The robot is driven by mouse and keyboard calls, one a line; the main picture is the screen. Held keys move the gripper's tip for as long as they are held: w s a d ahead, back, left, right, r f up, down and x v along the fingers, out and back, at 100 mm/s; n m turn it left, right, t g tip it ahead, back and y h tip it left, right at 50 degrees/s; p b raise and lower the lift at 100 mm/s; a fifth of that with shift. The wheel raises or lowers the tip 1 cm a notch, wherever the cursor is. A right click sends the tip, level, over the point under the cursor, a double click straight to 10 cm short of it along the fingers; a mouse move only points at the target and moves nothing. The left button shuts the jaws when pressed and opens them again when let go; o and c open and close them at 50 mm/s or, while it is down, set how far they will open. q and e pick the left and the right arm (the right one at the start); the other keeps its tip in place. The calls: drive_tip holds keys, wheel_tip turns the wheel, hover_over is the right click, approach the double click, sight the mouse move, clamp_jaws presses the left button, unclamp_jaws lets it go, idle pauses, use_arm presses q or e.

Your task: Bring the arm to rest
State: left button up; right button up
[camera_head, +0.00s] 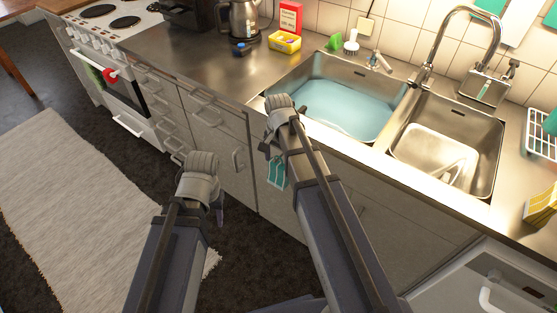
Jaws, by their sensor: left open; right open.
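My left gripper (217,203) is low in front of the drawers, above the dark floor. Its wrist covers most of it, and I see nothing held in it. My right arm reaches up to the front edge of the counter by the left sink basin. My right gripper (272,133) is at its end, mostly hidden by the wrist, with nothing visible held. A small teal patterned cloth or tag (277,172) shows just below the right wrist; I cannot tell what it hangs from.
The left basin (345,95) holds bluish water; the right basin (440,153) holds a pale tray-like item. A tall tap (436,55) stands behind. A kettle (244,20), red box (289,17) and yellow tub (285,42) stand at the back. A rug (75,190) lies left.

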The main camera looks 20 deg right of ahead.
wheel_tip(320, 180, up, 4)
drive_tip(key=p, duration=0.3)
drive_tip(key=shift+r, duration=0.15)
drive_tip(key=s+a+r+n+h+p, duration=0.1)
drive_tip(key=s+a+r+n+p, duration=0.3)
drive_tip(key=s+a+n, duration=0.7)
drive_tip(key=s+n, duration=0.3)
drive_tip(key=s, duration=0.1)
drive_tip(key=shift+s+a, duration=0.15)
drive_tip(key=shift+a, duration=0.25)
